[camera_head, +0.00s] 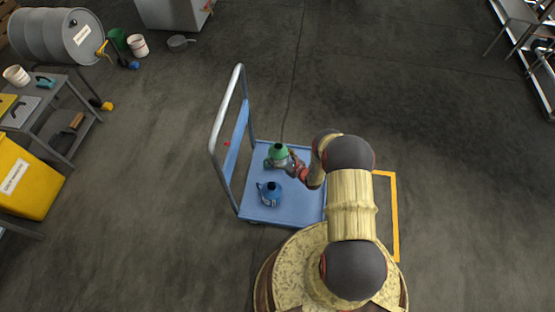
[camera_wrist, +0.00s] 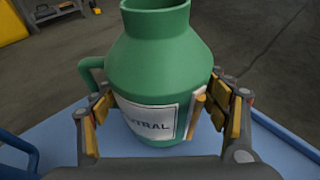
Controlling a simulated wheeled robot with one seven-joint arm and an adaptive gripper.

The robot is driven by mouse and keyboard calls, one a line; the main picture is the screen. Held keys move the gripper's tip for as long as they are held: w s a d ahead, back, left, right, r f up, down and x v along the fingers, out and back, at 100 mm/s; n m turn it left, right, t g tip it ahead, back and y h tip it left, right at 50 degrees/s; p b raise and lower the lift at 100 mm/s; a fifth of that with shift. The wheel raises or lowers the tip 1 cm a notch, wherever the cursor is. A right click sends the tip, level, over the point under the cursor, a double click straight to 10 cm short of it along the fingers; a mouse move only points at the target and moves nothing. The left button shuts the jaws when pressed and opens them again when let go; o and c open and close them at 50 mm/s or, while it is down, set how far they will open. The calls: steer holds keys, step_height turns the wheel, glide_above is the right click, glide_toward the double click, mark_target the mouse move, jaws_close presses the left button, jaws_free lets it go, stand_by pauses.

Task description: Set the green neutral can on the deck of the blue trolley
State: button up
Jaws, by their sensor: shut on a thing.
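The green neutral can (camera_head: 277,152) is upright over the blue deck of the trolley (camera_head: 301,205). In the wrist view the green can (camera_wrist: 165,55) fills the middle, with a white label reading "TRAL" facing me. My gripper (camera_wrist: 160,112) is shut on the can, with one finger pad on each side of its body. My gripper (camera_head: 285,163) also shows in the head view, at the can's right side. The can's base is partly hidden, so I cannot tell whether it touches the deck.
A blue can (camera_head: 270,192) stands on the deck in front of the green can. The trolley's grey handle (camera_head: 225,110) rises at the left. A yellow floor marking (camera_head: 394,215) lies right of the trolley. The deck's right part is partly hidden by my arm.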

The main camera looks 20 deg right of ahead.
steer(key=shift+a+f, duration=0.1)
steer(key=shift+f, duration=0.95)
steer(key=shift+f, duration=0.1)
steer(key=o, duration=1.9)
steer(key=shift+f, duration=0.1)
steer(key=shift+s, duration=0.1)
